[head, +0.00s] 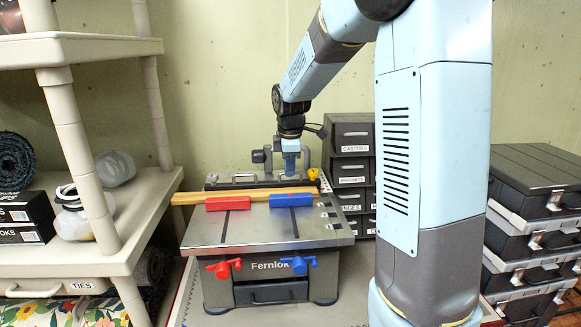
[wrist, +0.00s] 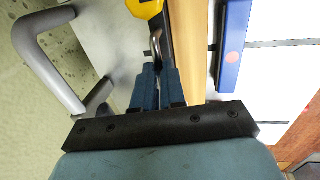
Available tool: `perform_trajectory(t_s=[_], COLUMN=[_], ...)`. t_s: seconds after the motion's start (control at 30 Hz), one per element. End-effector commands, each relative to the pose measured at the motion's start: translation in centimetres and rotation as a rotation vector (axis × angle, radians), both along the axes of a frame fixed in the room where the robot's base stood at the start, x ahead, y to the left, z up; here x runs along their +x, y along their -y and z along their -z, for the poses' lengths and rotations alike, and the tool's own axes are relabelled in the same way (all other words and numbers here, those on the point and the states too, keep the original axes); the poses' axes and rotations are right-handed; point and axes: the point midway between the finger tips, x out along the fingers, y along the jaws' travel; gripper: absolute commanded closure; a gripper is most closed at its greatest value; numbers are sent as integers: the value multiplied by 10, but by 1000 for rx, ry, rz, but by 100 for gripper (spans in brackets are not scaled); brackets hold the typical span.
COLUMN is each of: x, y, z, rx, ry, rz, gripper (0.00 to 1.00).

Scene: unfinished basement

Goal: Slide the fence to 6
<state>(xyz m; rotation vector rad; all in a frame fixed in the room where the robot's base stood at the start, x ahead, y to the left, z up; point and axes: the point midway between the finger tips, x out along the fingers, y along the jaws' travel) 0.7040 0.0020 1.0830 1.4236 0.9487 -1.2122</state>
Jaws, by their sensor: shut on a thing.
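The grey bench machine marked Fernlok (head: 265,228) stands ahead in the head view. A dark bar (head: 225,184), seemingly the fence, runs across the back of its top, with a yellow part (head: 313,174) at its right end. My gripper (head: 291,172) points down at the bar's right portion. In the wrist view, my gripper (wrist: 158,70) is shut on a slim metal handle (wrist: 156,42), just below the yellow part (wrist: 145,8). The fingers hide part of the handle. I cannot read a scale or the number 6.
A wooden strip (head: 190,198) lies in front of the bar, with a red block (head: 228,203) and a blue block (head: 291,201) against it. Red (head: 224,268) and blue (head: 298,264) knobs are in front. A shelf (head: 75,48) stands left; stacked cases (head: 530,235) stand right.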

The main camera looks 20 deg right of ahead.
Motion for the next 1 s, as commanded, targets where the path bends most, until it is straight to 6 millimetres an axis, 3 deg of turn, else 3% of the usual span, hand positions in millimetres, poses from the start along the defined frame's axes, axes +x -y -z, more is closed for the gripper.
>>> perform_trajectory(t_s=[0.17,0.4,0.7,0.73,1.0], x=[9,36,39,39,39], y=[1,7,8,8,8], z=[0,0,-1,-1,0], rx=[0,1,1,1,0], ry=[1,1,1,1,1], rz=[0,1,0,0,0], gripper=[100,100,100,89,64])
